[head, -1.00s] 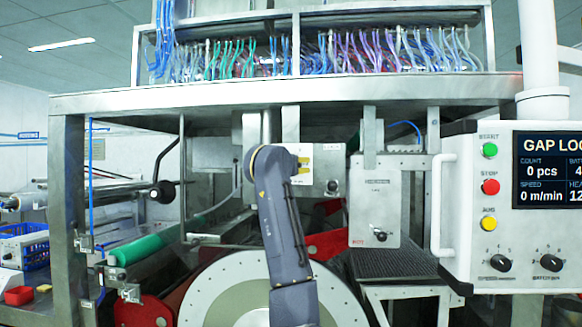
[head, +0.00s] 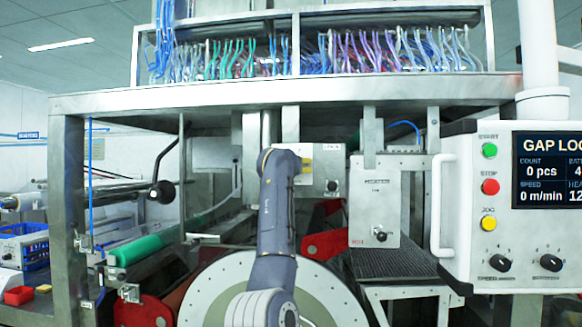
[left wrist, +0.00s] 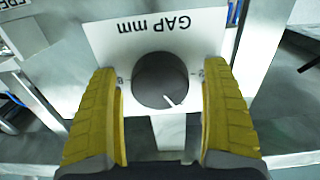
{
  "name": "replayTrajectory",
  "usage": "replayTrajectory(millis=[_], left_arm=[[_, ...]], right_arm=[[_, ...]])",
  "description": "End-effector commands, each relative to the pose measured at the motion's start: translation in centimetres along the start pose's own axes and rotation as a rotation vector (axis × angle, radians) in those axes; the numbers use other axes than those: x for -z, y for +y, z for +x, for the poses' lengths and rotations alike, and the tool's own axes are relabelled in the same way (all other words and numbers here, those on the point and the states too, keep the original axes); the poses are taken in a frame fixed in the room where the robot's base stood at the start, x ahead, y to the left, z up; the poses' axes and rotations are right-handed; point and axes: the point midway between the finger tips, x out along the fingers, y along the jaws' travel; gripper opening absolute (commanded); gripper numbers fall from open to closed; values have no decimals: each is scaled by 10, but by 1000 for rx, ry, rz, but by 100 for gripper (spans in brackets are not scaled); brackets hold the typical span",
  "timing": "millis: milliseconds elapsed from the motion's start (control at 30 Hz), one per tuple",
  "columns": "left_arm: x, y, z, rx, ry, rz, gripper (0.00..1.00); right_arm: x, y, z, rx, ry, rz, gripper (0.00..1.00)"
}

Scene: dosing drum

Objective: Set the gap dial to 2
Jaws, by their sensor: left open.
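The gap dial (left wrist: 152,76) is a dark round knob on a white plate (left wrist: 110,32) marked "GAP mm", upside down in the left wrist view. A white pointer shows at its lower rim, right of centre. A figure 2 stands at its right and another small mark at its left. My left gripper (left wrist: 162,72) is open, one yellow finger on each side of the dial. Gaps show between the fingers and the dial. In the head view my left gripper (head: 306,166) is partly hidden by my arm, and I cannot make out the gap dial there.
A heater box (head: 375,210) hangs right of the gripper. A control panel (head: 464,235) with buttons and two knobs stands at the right. A large pale drum (head: 335,290) lies below, partly behind my arm. A green roller (head: 140,248) is at the left.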

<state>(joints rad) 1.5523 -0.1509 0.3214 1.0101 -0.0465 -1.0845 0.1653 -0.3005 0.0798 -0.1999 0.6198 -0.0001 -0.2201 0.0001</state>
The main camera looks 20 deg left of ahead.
Motion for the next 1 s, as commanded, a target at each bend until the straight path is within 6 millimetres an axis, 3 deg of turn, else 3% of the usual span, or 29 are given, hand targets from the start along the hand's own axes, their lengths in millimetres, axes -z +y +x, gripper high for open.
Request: replayTrajectory(millis=[367, 867, 1000], left_arm=[[0, 0, 1, 0, 0, 1, 82], [0, 0, 1, 0, -1, 1, 25], [0, 0, 2, 0, -1, 1, 23]], right_arm=[[0, 0, 0, 0, 0, 0, 0], [0, 0, 0, 0, 1, 0, 0], [1, 0, 0, 0, 1, 0, 0]])
